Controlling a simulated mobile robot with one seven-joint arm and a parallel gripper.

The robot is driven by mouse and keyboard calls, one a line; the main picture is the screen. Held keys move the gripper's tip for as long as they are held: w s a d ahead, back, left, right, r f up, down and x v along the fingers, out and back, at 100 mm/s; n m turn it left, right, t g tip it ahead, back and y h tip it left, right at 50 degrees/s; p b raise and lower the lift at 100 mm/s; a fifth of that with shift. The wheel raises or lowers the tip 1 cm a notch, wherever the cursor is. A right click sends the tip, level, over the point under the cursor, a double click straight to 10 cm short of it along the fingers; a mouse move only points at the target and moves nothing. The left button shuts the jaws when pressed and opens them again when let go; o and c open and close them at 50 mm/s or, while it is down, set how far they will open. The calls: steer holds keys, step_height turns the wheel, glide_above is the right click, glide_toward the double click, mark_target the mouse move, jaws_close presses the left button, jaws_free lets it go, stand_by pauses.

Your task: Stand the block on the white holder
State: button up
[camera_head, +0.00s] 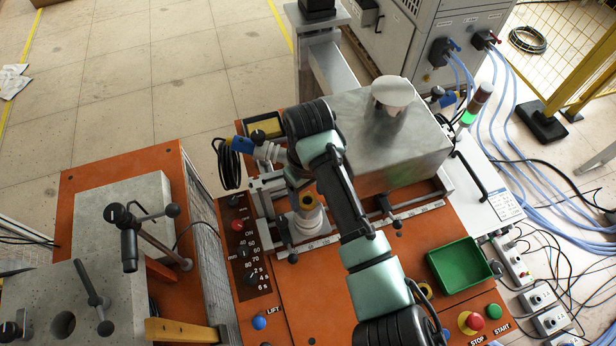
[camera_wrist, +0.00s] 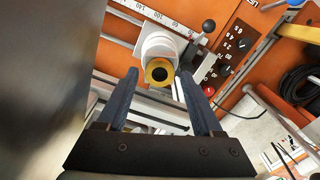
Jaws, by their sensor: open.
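The white holder (camera_head: 309,222) is a round stepped post at the front left of the steel box; it also shows in the wrist view (camera_wrist: 160,40). A yellow piece with a dark round hole, which looks like the block (camera_wrist: 159,72), is at the holder's upper end; it shows in the head view too (camera_head: 307,201). It looks upright, but I cannot tell how it is seated. My gripper (camera_wrist: 160,80) is open, its two blue-grey fingers apart, with the yellow piece seen between and just beyond the tips. Contact is not clear. In the head view my arm hides most of the fingers.
The steel box (camera_head: 418,150) stands close beside my wrist, with a white-topped round part (camera_head: 391,92) on it. A green tray (camera_head: 459,266) sits at the right. Rails, small levers and a control panel with a red button (camera_head: 238,225) surround the holder.

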step_height(320, 180, up, 9)
steer(key=b, duration=0.1)
steer(key=shift+f, duration=0.15)
steer(key=w+a+r+t+y, duration=0.2)
steer(key=w+a+r+t, duration=0.25)
steer(key=r, duration=0.35)
steer(key=w+a+r+t+y, duration=0.1)
steer(key=w+a+r+t, duration=0.4)
steer(key=r, duration=0.4)
step_height(320, 180, up, 17)
steer(key=m+t+y, duration=0.2)
steer(key=t, duration=0.5)
steer(key=s+d+r+m+t+h, duration=0.2)
steer(key=s+d+r+t, duration=0.3)
steer(key=s+r, duration=0.3)
steer(key=s+d+r+m+t+h, duration=0.3)
steer(key=s+r+t, duration=0.3)
steer(key=r, duration=0.6)
steer(key=s+d, duration=0.1)
steer(key=s, duration=0.1)
steer(key=shift+s+d+m, duration=0.3)
steer(key=shift+s+d, duration=0.05)
steer(key=shift+s, duration=0.05)
